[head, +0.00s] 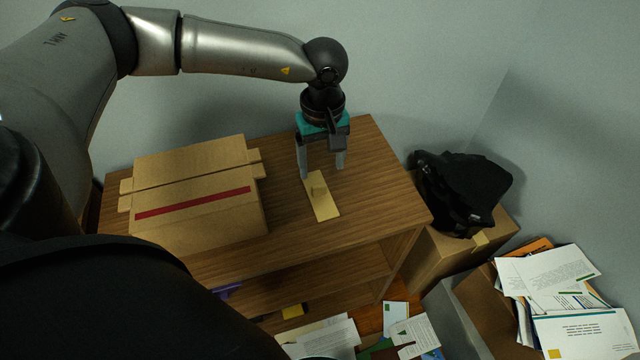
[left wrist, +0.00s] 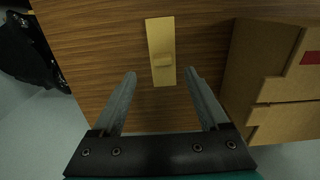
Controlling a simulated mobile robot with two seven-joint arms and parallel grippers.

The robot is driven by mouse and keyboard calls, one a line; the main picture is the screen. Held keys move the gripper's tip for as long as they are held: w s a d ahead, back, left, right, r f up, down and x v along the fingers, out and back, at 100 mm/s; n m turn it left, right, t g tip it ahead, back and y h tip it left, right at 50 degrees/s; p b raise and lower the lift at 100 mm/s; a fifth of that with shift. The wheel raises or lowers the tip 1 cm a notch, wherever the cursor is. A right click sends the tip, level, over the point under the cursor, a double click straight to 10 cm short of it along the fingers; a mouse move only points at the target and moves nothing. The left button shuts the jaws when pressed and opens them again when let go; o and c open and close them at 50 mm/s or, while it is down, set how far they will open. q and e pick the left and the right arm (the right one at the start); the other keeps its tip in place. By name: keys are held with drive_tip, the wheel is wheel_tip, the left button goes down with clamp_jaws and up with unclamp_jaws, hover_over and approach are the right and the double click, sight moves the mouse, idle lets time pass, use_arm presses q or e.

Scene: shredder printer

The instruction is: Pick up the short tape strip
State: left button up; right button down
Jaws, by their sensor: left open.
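A short tan tape strip (head: 322,198) with a small raised tab lies on the wooden shelf top, right of a cardboard box. In the left wrist view the strip (left wrist: 161,42) lies ahead of the fingertips, roughly centred between them. My left gripper (head: 322,172) is open and points down over the far end of the strip. My right gripper is not in view.
The cardboard box (head: 195,224) with a red stripe stands left of the strip. A black bag (head: 462,190) lies on another box (head: 450,258) at the right. Papers fill a box (head: 565,300) at lower right. The wooden shelf top (head: 375,205) is bare right of the strip.

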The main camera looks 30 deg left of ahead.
sight(319, 186)
use_arm(q)
wheel_tip(319, 186, down, 3)
drive_tip(key=shift+r, duration=0.1)
drive_tip(key=shift+f+b, duration=0.3)
drive_tip(key=f, duration=0.3)
drive_tip(key=f+b, duration=0.1)
drive_tip(key=shift+s+a+f, duration=0.1)
drive_tip(key=shift+a+f, duration=0.15)
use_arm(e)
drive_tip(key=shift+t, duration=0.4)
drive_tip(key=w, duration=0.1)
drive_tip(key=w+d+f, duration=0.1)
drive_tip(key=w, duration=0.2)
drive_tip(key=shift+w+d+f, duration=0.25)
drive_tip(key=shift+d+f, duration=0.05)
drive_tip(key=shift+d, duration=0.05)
use_arm(q)
clamp_jaws()
